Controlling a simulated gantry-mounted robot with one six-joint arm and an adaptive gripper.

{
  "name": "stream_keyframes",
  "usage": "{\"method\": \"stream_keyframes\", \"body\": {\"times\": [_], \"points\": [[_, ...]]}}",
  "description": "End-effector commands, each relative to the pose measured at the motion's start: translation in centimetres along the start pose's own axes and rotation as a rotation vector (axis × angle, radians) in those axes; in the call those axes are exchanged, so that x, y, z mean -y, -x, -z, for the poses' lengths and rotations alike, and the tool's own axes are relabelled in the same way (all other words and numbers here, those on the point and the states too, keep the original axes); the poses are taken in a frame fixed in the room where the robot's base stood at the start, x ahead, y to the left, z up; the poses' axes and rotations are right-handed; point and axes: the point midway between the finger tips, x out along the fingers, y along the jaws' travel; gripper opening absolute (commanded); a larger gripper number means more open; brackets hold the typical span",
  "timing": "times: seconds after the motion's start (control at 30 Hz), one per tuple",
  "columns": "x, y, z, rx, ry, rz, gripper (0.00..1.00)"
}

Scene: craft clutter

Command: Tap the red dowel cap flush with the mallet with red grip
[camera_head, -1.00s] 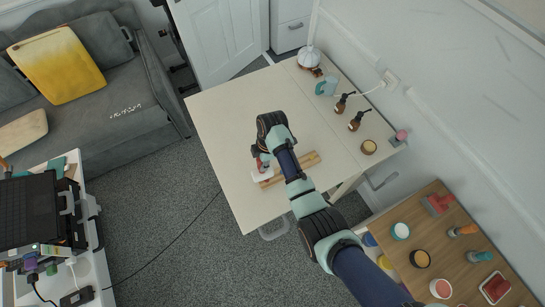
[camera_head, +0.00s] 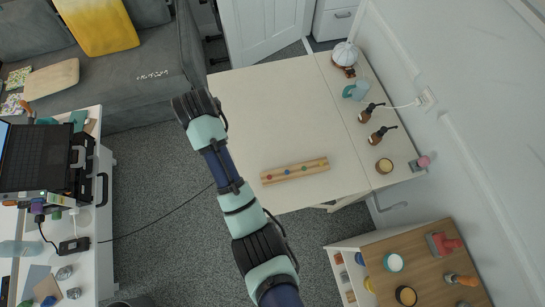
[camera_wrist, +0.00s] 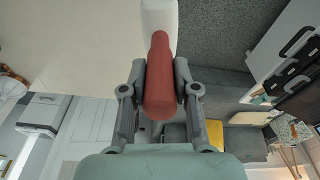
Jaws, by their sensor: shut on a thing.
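In the wrist view, my gripper (camera_wrist: 160,72) is shut on the red grip (camera_wrist: 159,95) of the mallet. The mallet's white head (camera_wrist: 158,14) points away from the gripper at the top of the picture. In the head view, a light wooden block (camera_head: 308,166) lies on the table with a row of small coloured caps in it, including a reddish one (camera_head: 276,175) and a blue one. How far each cap stands up is too small to tell. My arm is left of the block, past the table's left edge; the gripper and mallet are hidden beneath the wrist there.
The cream table (camera_head: 285,115) is mostly clear. Two brown bottles (camera_head: 372,112), a teal mug (camera_head: 356,91) and a round tin (camera_head: 384,166) stand along its right side. A wooden shelf unit (camera_head: 425,262) with several craft items is at lower right; a grey sofa (camera_head: 150,75) is at upper left.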

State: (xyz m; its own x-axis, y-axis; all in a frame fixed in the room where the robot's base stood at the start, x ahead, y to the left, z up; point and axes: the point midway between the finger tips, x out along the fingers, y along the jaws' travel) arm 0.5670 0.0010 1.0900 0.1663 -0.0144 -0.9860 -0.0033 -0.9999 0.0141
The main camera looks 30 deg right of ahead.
Motion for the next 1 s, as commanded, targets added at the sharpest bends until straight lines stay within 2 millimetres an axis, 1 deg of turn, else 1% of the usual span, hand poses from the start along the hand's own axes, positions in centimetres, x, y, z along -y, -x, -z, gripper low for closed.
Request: {"method": "stream_keyframes", "body": {"times": [0.17,0.23,0.7,0.77,1.0], "points": [[-0.1,0.1,0.0,-0.001,0.0,0.0,0.0],[-0.1,0.6,0.1,-0.001,0.0,0.0,0.0],[-0.2,6.5,1.1,0.0,0.001,0.0,0.0],[-0.2,7.1,1.2,0.0,0.001,0.0,0.0],[-0.2,6.9,1.2,0.0,0.001,0.0,0.0]]}}
